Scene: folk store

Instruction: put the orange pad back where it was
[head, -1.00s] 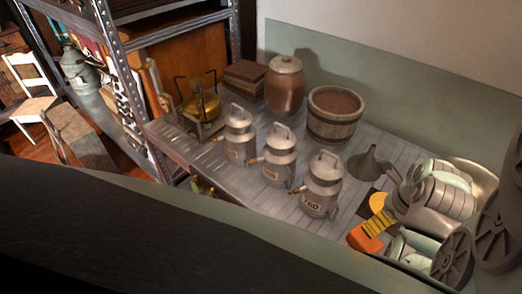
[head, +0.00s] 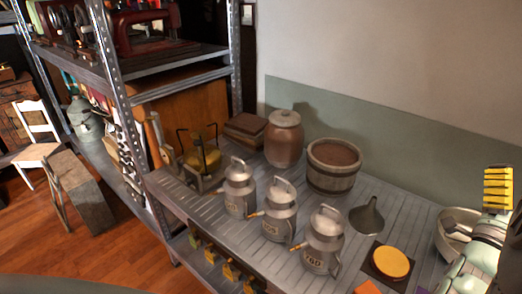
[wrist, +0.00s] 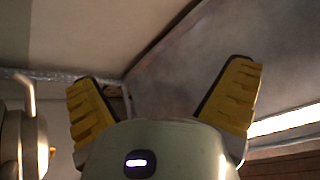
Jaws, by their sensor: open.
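An orange piece (head: 368,288), which looks like the pad, lies on the slatted table at the bottom edge of the head view, partly cut off. Just behind it a round yellow-orange disc (head: 391,263) rests on a dark square mat (head: 373,270). My gripper (head: 497,190) is raised at the right edge of the head view, up and right of both, apart from them. In the wrist view my gripper (wrist: 167,75) has its yellow fingers spread wide with nothing between them. The pad is not in the wrist view.
Three numbered metal cans (head: 278,212) stand left of the disc, and a grey funnel (head: 367,217) behind it. A wooden tub (head: 333,167) and lidded jar (head: 283,140) stand farther back. A metal bowl (head: 455,235) is at the right. A metal shelf post (head: 115,90) rises at the left.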

